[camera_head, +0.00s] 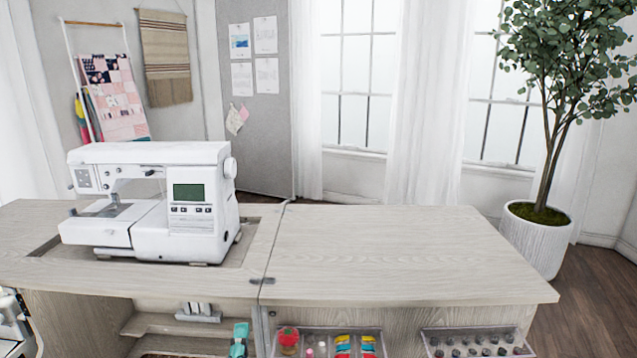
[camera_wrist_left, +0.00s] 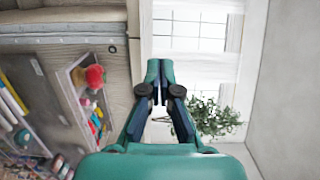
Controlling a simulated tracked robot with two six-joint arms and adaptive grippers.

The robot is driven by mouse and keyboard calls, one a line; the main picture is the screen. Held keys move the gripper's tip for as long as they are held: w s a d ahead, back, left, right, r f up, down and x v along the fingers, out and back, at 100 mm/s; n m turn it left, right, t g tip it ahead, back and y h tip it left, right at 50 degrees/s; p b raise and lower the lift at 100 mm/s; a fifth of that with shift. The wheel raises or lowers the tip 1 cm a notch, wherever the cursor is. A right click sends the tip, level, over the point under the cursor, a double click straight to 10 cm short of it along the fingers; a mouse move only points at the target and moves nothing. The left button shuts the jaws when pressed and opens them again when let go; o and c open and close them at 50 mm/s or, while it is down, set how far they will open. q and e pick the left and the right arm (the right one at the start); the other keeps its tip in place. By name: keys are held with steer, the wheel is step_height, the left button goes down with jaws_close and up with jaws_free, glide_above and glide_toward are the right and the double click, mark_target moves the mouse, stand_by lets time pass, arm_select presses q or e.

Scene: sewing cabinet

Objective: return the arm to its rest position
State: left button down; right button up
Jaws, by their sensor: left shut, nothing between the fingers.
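My left gripper (camera_head: 239,338) shows at the bottom of the head view as a small teal shape in front of the cabinet; most of it is cut off. In the left wrist view the gripper (camera_wrist_left: 160,82) fills the middle. Its teal fingers with dark joints meet at the tips, shut and empty. It appears apart from the cabinet front. My right gripper is not in view.
The wooden sewing cabinet (camera_head: 400,250) bears a white sewing machine (camera_head: 170,205). A tray with a red pincushion (camera_head: 288,338) and spools hangs on its front, beside another tray (camera_head: 475,343). A potted plant (camera_head: 538,240) stands right. The right tabletop is clear.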

arm_select(q)
steer(key=a+f+g+y, duration=0.1)
steer(key=a+f+g, duration=0.45)
steer(key=f, duration=0.95)
steer(key=s+d+f+n+g+h, duration=0.1)
steer(key=s+f+n+g+h, duration=0.2)
steer(key=s+f, duration=0.55)
steer(key=s+d+f+n+g+h, duration=0.1)
steer(key=s+f+n+g, duration=0.4)
steer(key=f, duration=0.7)
steer(key=s+d+f+n+g+h, duration=0.3)
steer(key=s+d+n+g, duration=0.15)
steer(key=s+n, duration=0.6)
step_height(320, 180, up, 24)
steer(key=p, duration=2.3)
steer(key=shift+s+d+f+t, duration=0.25)
steer(key=shift+s+d+t, duration=0.05)
steer(key=shift+s, duration=0.05)
